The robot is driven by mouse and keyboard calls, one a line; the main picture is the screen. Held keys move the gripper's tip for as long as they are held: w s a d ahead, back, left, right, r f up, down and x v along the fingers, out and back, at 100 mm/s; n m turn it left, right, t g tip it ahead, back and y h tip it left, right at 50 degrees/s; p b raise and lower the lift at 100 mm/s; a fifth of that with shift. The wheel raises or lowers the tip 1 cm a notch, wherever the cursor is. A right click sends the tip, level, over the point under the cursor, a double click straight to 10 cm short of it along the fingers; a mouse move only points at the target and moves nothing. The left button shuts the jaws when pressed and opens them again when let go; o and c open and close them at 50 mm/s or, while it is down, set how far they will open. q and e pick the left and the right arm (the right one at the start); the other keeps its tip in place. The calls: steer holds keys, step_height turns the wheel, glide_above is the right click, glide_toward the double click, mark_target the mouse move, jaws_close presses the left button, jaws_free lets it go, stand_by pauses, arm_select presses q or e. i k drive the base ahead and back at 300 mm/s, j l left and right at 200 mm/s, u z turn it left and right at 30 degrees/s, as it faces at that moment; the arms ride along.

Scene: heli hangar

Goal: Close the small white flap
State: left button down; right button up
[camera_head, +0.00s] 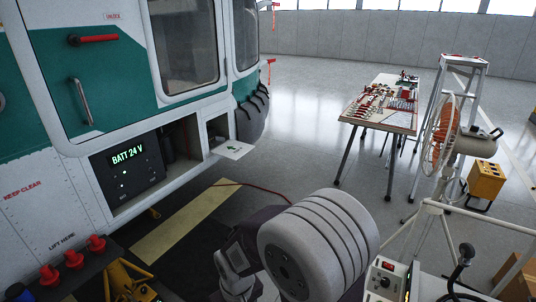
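The small white flap (233,150) stands out roughly level from the lower edge of a small dark opening (218,130) in the helicopter's side, so it is open. A small dark mark shows on its upper face. Grey rounded links of one of my arms fill the bottom middle, below and to the right of the flap and apart from it. I cannot make out fingertips of either gripper in this view.
The helicopter (30,160) stands at left, with a larger open bay holding a "BATT 24 V" unit (128,165).

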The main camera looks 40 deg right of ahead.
mark_target(233, 150)
steer(key=i+l+z, duration=0.25)
steer(key=z, duration=0.15)
steer(key=i+z, duration=0.8)
steer(key=i+j+z, duration=0.15)
steer(key=i+z, duration=0.2)
steer(key=i, duration=0.15)
steer(key=i+l+u, duration=0.5)
steer(key=i+l, duration=0.45)
steer(key=i, duration=0.15)
